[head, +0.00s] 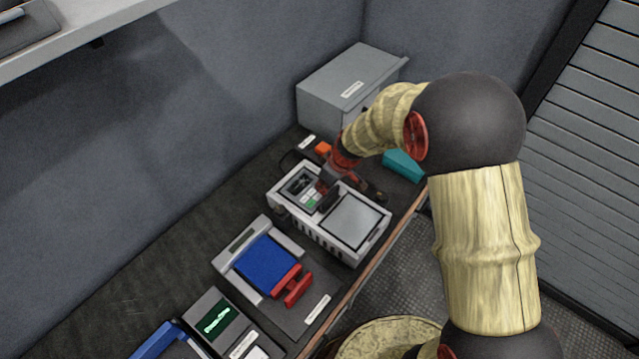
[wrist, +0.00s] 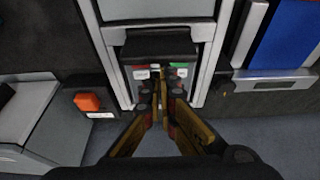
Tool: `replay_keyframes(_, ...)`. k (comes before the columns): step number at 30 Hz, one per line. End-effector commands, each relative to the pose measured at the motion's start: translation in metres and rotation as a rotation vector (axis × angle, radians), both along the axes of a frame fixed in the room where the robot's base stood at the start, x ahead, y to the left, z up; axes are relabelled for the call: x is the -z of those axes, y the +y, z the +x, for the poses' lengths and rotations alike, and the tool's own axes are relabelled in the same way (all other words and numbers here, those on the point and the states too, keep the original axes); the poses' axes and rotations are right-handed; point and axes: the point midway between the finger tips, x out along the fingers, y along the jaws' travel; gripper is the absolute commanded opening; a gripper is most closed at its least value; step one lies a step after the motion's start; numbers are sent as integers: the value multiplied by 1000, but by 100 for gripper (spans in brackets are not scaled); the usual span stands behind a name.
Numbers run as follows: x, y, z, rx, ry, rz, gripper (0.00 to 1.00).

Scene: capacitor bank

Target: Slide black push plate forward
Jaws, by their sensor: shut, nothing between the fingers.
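The black push plate (wrist: 160,44) is a dark block set across the pale frame of a white device (wrist: 111,62) in the wrist view. In the head view the plate (head: 328,200) stands between a light grey panel (head: 352,221) and a small area with red and green marks (head: 310,203). My gripper (wrist: 164,82) is shut and empty, its fingertips over the marked area beside the plate. I cannot tell whether they touch the plate. In the head view my gripper (head: 324,185) is over the device and partly hides it.
A blue-topped unit with a red handle (head: 292,286) is left of the device. A grey box (head: 350,85) stands behind, with an orange button (wrist: 87,102) nearby. A teal block (head: 404,165) lies near the bench edge. The dark bench (head: 150,255) has bare room at left.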

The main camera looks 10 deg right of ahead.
Motion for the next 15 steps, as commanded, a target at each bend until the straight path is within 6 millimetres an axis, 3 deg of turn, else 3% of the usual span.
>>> replay_keyframes(15, 2, -11, -9, 4, -3, 1, 0)
